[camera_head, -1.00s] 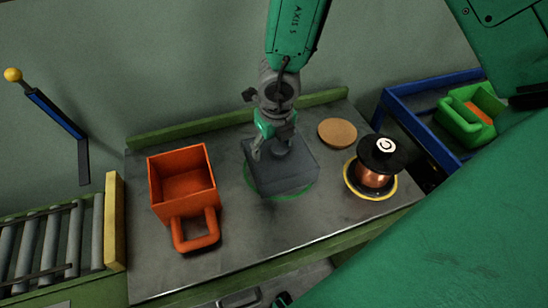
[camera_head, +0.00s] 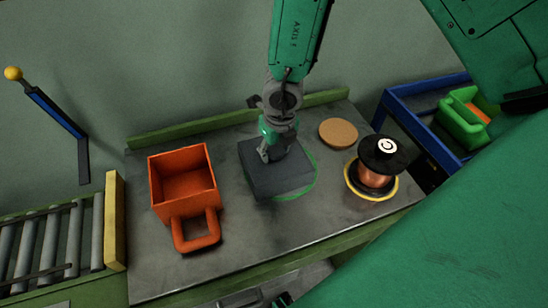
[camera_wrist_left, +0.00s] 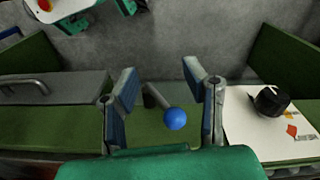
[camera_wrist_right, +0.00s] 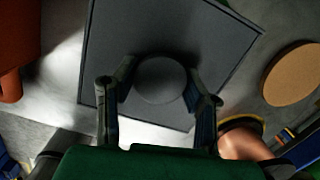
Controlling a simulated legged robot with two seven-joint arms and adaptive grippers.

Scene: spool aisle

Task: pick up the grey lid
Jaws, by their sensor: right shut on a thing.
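The grey lid (camera_head: 262,182) is a dark, flat, square slab with a round knob. The right wrist view shows the lid (camera_wrist_right: 205,30) with its knob (camera_wrist_right: 160,80) between the two fingers. My right gripper (camera_head: 272,150) is shut on the knob. The lid partly covers a green ring (camera_head: 312,184) marked on the metal table. How high it hangs above the table is hard to tell. My left gripper (camera_wrist_left: 160,80) is open and empty in the left wrist view, with its fingers wide apart.
An orange-red handled bin (camera_head: 184,190) stands left of the lid. A cork disc (camera_head: 338,133) and a copper spool with black top (camera_head: 376,172) are to the right. A blue-edged rack holds a green bin (camera_head: 462,120). Rollers (camera_head: 50,240) lie at far left.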

